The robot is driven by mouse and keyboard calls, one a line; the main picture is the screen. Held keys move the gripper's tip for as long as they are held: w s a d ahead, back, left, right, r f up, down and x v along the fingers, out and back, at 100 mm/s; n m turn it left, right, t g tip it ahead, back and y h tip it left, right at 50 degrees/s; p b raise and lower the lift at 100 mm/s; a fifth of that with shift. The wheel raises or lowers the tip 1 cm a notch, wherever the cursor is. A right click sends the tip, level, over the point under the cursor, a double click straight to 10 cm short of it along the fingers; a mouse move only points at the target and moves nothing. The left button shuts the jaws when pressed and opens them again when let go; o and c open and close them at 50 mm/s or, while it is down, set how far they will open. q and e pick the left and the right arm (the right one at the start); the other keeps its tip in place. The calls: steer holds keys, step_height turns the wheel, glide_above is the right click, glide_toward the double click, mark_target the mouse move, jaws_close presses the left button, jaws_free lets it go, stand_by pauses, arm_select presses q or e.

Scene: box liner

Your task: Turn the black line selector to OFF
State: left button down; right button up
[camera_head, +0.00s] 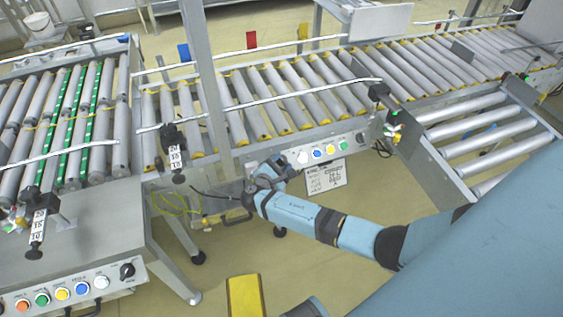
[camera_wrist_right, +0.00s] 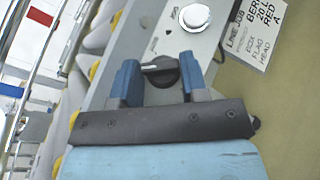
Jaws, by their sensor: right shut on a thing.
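The black line selector (camera_wrist_right: 163,72) is a round knob with a raised grip bar on a grey panel, seen in the right wrist view. My right gripper (camera_wrist_right: 158,78) has its two blue fingers on either side of the knob and is shut on it. The grip bar lies roughly across, from one finger toward the other. In the head view my right gripper (camera_head: 273,168) is at the left end of the conveyor's button panel and hides the knob. No OFF mark can be read. My left gripper is not in view.
Another panel at lower left has a similar black knob (camera_head: 127,270). Roller conveyors (camera_head: 290,98) run behind. A yellow object (camera_head: 245,296) stands at the bottom.

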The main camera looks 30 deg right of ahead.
steer(key=shift+w+a+r+m+g+p, duration=0.1)
steer(key=shift+m+g+p, duration=0.15)
steer(key=shift+m+g, duration=0.25)
steer(key=shift+r+m+g+p, duration=0.1)
steer(key=shift+m+g+p, duration=0.1)
steer(key=shift+m+g, duration=0.3)
steer(key=shift+m+g+p, duration=0.4)
steer(key=shift+m+g, duration=0.3)
steer(key=shift+m, duration=0.1)
steer(key=shift+w+m+g+y+p, duration=0.1)
steer(key=shift+m+g+y+p, duration=0.3)
steer(key=shift+m+g, duration=0.5)
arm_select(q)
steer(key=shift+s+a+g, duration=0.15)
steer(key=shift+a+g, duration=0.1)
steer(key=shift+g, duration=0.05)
arm_select(e)
steer(key=shift+y, duration=0.3)
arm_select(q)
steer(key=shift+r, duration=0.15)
arm_select(e)
steer(key=shift+m+g, duration=0.3)
steer(key=o, duration=0.9)
steer(key=shift+w, duration=0.1)
